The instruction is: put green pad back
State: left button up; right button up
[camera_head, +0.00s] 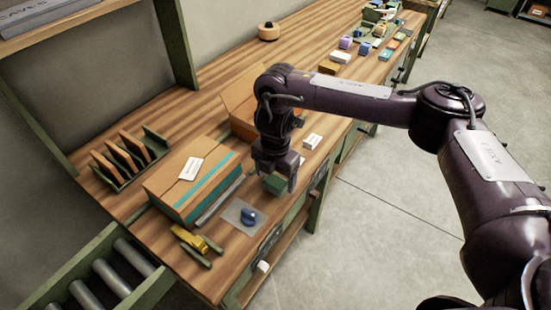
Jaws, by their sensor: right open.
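A small dark green block (274,186), which looks like the green pad, is at the fingertips of my right gripper (277,176), near the front edge of the wooden workbench (219,258). The gripper points down and its fingers are open around or just above the block. I cannot tell whether they touch it, and the fingers hide part of it. My left gripper is not in view.
A taped cardboard box (165,185) stands left of the gripper. A yellow tool (188,238) is at the near end. An open carton (240,115) stands behind my arm. Small colored boxes (346,42) fill the far end.

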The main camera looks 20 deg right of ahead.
aim_at(275, 180)
notch_tip(275, 180, up, 10)
jog(key=shift+r, duration=0.2)
dwell(0.6)
